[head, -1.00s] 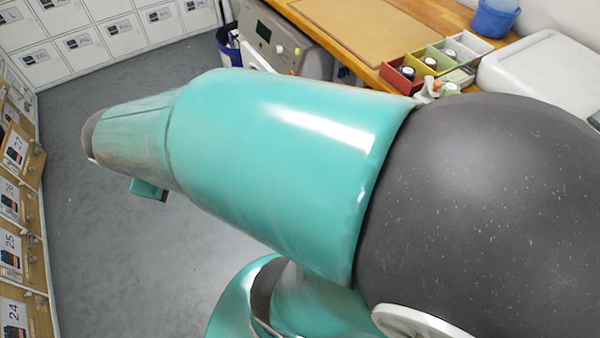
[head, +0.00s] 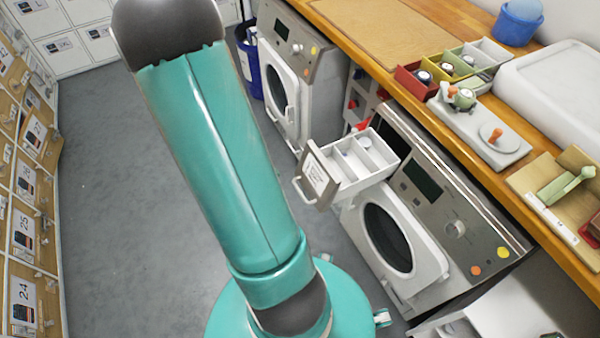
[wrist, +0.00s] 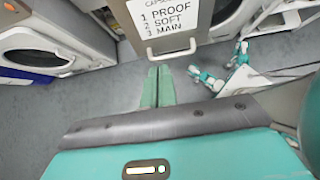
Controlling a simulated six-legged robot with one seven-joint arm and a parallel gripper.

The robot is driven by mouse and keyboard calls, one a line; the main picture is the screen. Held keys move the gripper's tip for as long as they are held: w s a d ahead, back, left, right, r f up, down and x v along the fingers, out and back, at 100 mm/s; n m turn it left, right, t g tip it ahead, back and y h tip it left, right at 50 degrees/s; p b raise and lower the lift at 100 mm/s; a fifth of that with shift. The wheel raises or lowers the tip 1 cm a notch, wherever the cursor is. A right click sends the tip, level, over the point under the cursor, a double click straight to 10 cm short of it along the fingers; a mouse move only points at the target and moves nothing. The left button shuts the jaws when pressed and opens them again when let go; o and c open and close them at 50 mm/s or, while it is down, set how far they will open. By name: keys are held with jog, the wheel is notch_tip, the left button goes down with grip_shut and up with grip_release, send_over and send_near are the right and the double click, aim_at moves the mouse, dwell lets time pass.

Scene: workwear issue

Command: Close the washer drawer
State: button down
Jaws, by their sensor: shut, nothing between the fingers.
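The washer drawer (head: 372,180) sticks out from the upper left of the nearer washer (head: 420,205). It is a white tray with compartments, and at least one holds a small round thing. Its front panel bears a label and a handle (head: 303,191). In the wrist view, the drawer front (wrist: 134,22) is at the top, labelled PROOF, SOFT, MAIN, with its handle (wrist: 170,50) at the lower edge. My gripper (wrist: 159,70) is shut and empty, its fingertips just below the handle in the picture; I cannot tell whether they touch. My gripper is hidden in the head view.
A second washer (head: 305,105) stands farther back beside a blue bin (head: 249,68). The wooden worktop (head: 425,95) above holds coloured boxes (head: 455,65), a white tray with small items (head: 475,135) and a large white lid (head: 560,85). Lockers line the left. The grey floor (head: 130,210) is clear.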

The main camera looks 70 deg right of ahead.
send_near(308, 175)
jog(key=x, duration=0.5)
jog(key=shift+a+f, duration=0.2)
jog(key=shift+a, duration=0.05)
jog(key=shift+s+d+f, duration=0.2)
jog(key=shift+s+d, duration=0.2)
jog(key=shift+d, duration=0.1)
jog(key=shift+d, duration=0.1)
